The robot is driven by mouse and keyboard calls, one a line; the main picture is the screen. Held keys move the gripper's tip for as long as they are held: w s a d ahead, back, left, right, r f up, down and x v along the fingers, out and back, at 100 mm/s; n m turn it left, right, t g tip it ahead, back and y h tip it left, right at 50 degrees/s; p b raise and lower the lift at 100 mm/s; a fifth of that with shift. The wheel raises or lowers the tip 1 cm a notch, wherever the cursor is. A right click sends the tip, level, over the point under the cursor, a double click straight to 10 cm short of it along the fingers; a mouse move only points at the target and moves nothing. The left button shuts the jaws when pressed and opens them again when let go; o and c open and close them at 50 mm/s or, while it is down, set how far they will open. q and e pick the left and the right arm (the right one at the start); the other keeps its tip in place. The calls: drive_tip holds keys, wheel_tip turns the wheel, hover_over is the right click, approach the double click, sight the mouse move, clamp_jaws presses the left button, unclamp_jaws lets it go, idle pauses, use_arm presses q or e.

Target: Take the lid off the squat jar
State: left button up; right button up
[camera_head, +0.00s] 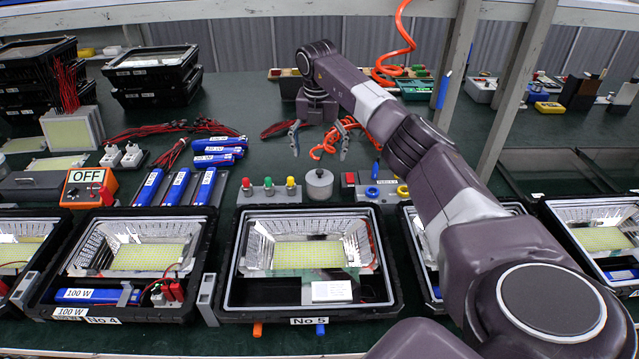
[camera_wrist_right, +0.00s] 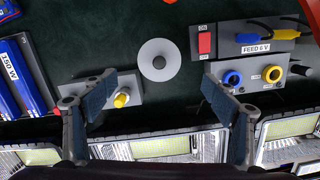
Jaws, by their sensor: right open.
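The squat jar (camera_head: 319,190) is a short grey cylinder on the green bench, behind the No 5 housing. Its lid (camera_head: 319,174) sits on top with a small dark knob. In the right wrist view the lid (camera_wrist_right: 159,75) shows from above as a pale disc with a dark knob (camera_wrist_right: 158,62), between and beyond the fingertips. My right gripper (camera_head: 319,140) is open and empty above and behind the jar in the head view, fingers pointing down, apart from it; it also shows in the right wrist view (camera_wrist_right: 157,85). My left gripper is not in view.
A stand with red, green and yellow knobs (camera_head: 268,190) is close left of the jar. A switch and socket panel (camera_head: 380,190) is close right. Open floodlight housings (camera_head: 310,262) line the front. Blue 150 W packs (camera_head: 178,186) lie left.

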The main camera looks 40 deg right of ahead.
sight(319, 172)
drive_tip(key=f, duration=0.5)
drive_tip(key=f+p, duration=0.1)
drive_tip(key=f, duration=0.1)
drive_tip(key=shift+w+d+f, duration=0.25)
drive_tip(key=shift+w+d, duration=0.15)
drive_tip(key=shift+c, duration=0.5)
drive_tip(key=shift+s+a, duration=0.1)
clamp_jaws()
